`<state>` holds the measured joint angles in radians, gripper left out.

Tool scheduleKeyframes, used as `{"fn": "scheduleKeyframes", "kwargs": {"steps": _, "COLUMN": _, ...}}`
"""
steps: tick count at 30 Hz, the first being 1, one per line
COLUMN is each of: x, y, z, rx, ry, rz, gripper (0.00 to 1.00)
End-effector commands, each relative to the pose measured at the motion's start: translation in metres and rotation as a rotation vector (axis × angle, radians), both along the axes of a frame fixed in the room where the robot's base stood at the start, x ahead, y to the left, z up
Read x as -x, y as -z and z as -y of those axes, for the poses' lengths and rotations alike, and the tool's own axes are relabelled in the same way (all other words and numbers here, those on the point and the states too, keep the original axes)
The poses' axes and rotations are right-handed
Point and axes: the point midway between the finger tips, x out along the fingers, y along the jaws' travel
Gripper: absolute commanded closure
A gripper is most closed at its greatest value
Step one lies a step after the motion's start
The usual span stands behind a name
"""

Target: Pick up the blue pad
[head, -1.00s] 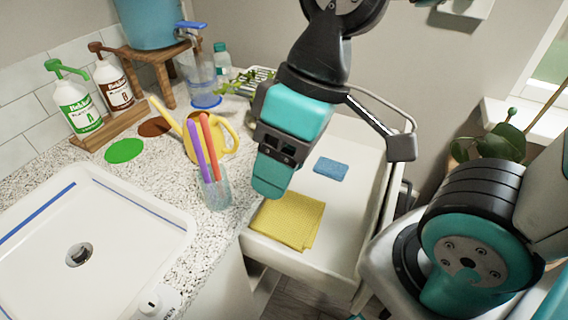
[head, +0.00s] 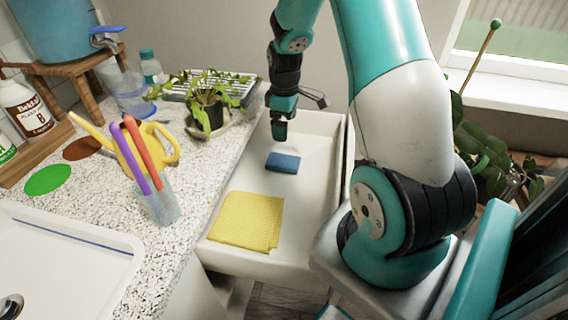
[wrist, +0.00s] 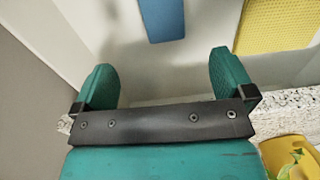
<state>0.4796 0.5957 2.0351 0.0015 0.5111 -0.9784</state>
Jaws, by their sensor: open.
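The blue pad (head: 283,162) lies flat on the floor of the open white drawer (head: 313,190), toward its far end. In the wrist view the blue pad (wrist: 162,18) shows at the top, ahead of and between the fingers, partly cut off by the frame. My gripper (head: 280,132) is above the drawer, just beyond the pad in the head view. In the wrist view my gripper (wrist: 164,82) has its two teal fingers wide apart with nothing between them. The pad is apart from the fingers.
A yellow cloth (head: 247,221) lies in the near part of the drawer. The speckled counter (head: 185,215) runs along the left, with a cup of pens (head: 158,205), a yellow watering can (head: 165,150) and a potted plant (head: 207,110). The drawer floor around the pad is clear.

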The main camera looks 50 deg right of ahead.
Motion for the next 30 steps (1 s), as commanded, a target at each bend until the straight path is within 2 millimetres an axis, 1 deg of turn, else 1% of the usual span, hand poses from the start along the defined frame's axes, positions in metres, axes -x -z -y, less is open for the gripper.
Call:
{"fn": "scheduleKeyframes", "kwargs": {"steps": 1, "x": 0.001, "y": 0.014, "z": -0.001, "rx": -0.003, "ry": 0.0, "rz": -0.005, "gripper": 0.0}}
{"fn": "scheduleKeyframes", "kwargs": {"steps": 3, "x": 0.001, "y": 0.03, "z": -0.001, "rx": -0.004, "ry": 0.001, "rz": -0.006, "gripper": 0.0}}
{"fn": "scheduleKeyframes", "kwargs": {"steps": 6, "x": 0.001, "y": 0.05, "z": -0.001, "rx": -0.003, "ry": 0.001, "rz": -0.004, "gripper": 0.0}}
{"fn": "scheduleKeyframes", "kwargs": {"steps": 9, "x": 0.001, "y": 0.065, "z": -0.001, "rx": -0.002, "ry": 0.001, "rz": -0.002, "gripper": 0.0}}
{"fn": "scheduleKeyframes", "kwargs": {"steps": 17, "x": 0.002, "y": 0.084, "z": -0.001, "rx": -0.003, "ry": 0.002, "rz": -0.001, "gripper": 0.0}}
{"fn": "scheduleKeyframes", "kwargs": {"steps": 24, "x": 0.004, "y": 0.12, "z": -0.003, "rx": -0.003, "ry": 0.001, "rz": -0.001, "gripper": 0.0}}
{"fn": "scheduleKeyframes", "kwargs": {"steps": 27, "x": 0.003, "y": 0.126, "z": -0.002, "rx": -0.001, "ry": 0.001, "rz": 0.0, "gripper": 0.0}}
{"fn": "scheduleKeyframes", "kwargs": {"steps": 30, "x": 0.003, "y": 0.127, "z": -0.002, "rx": -0.001, "ry": 0.001, "rz": 0.002, "gripper": 0.0}}
